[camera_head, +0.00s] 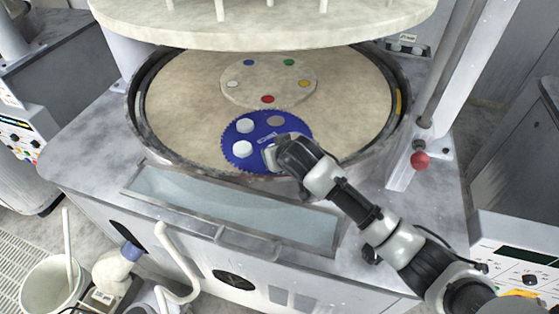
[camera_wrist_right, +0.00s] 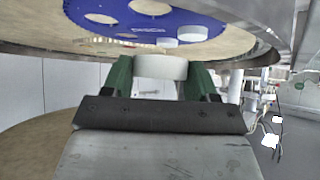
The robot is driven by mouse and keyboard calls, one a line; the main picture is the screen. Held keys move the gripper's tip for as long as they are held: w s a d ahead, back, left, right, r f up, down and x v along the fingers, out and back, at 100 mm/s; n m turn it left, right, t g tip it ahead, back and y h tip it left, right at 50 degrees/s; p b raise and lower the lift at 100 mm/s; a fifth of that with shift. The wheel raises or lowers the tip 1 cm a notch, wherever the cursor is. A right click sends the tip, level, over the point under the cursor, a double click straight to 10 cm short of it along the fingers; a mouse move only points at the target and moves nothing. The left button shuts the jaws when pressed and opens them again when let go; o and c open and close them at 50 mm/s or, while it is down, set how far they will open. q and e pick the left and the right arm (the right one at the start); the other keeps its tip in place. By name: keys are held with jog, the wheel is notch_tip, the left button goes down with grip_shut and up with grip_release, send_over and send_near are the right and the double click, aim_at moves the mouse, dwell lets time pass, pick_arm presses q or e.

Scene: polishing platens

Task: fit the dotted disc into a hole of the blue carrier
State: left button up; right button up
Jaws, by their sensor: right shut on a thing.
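The toothed blue carrier (camera_head: 264,139) lies on the near part of the round beige platen; its edge also shows in the wrist view (camera_wrist_right: 180,21). An upper-right hole (camera_head: 276,121) is empty. My right gripper (camera_head: 272,154) is over the carrier's lower-right part, hiding what lies beneath. In the wrist view its green fingers (camera_wrist_right: 160,75) are shut on a white disc (camera_wrist_right: 160,66). No dots are visible on this disc. My left gripper is not in view.
A pale round plate with coloured spots (camera_head: 268,83) lies behind the carrier. The raised upper platen (camera_head: 270,32) hangs above. A dark rim (camera_head: 136,110) surrounds the lower platen. A red knob (camera_head: 419,160) stands at right; a bucket (camera_head: 35,290) is at lower left.

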jog(key=w, duration=0.2)
jog(key=shift+w+a+f, duration=0.1)
jog(key=shift+w, duration=0.25)
jog(key=shift+w+f+b, duration=0.2)
jog(key=shift+f+b, duration=0.3)
jog(key=shift+b, duration=0.1)
jog(key=b+x, duration=0.2)
jog(key=x, duration=0.1)
jog(key=shift+d+f+b, duration=0.25)
jog(key=shift+d+b, duration=0.05)
jog(key=shift+b, duration=0.05)
jog(key=shift+w+f, duration=0.15)
jog(key=shift+f, duration=0.55)
jog(key=shift+f+b, duration=0.55)
jog(key=shift+f, duration=0.15)
jog(key=shift+s+f, duration=0.2)
jog(key=shift+f, duration=0.1)
